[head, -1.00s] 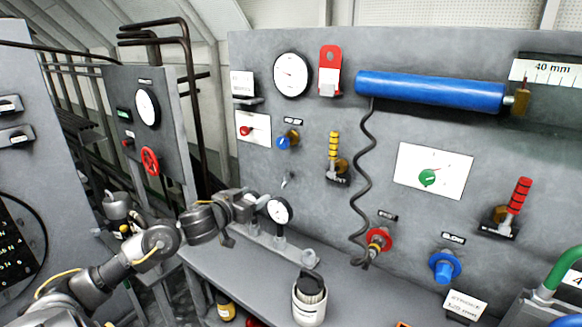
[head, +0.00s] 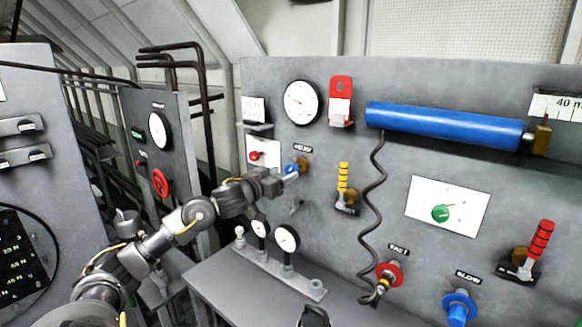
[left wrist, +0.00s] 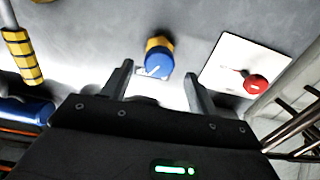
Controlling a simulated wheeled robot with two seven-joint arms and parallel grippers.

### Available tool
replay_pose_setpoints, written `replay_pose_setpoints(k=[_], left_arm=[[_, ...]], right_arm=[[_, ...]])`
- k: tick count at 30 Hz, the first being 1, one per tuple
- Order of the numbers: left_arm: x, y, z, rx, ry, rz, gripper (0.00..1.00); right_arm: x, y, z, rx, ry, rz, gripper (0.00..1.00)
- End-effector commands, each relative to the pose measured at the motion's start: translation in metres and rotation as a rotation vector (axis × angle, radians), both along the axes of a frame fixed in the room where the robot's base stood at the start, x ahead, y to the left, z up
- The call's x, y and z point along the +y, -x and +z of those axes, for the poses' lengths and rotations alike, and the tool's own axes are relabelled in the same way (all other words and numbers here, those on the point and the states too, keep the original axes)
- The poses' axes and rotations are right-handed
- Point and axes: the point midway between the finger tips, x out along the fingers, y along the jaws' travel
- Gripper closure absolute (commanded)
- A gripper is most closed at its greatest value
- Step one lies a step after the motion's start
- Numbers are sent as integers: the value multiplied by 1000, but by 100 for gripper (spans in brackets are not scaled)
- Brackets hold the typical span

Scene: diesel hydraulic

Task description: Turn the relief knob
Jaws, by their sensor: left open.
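The relief knob (head: 291,167) is a small blue knob with a brass collar on the grey panel, under a small dark label (head: 303,149). It also shows in the left wrist view (left wrist: 158,64), blue with a white pointer mark. My left gripper (head: 288,179) is open right in front of the knob. In the left wrist view, the two fingers of the gripper (left wrist: 158,82) point at the panel with the knob between and just beyond their tips. I cannot tell whether they touch it.
A white plate with a red knob (head: 254,156) is just left of the relief knob. A yellow-handled lever (head: 343,178) is to its right. Gauges on a stand (head: 287,238) are below my arm. A coiled black cable (head: 373,190) hangs farther right.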

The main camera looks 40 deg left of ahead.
Motion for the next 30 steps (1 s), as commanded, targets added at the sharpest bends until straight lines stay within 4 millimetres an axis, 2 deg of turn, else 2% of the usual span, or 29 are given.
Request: replay_pose_setpoints(k=[3, 9, 20, 30], left_arm=[[-1, -19, 5, -3, 2, -2, 41], [0, -39, 2, -1, 0, -1, 41], [-1, -43, 0, 0, -2, -3, 41], [0, -43, 0, 0, -1, -2, 85]], right_arm=[[-2, 0, 11, 1, 2, 1, 64], [-3, 6, 16, 7, 4, 2, 64], [-3, 8, 16, 11, 4, 2, 64], [1, 8, 16, 11, -1, 0, 64]])
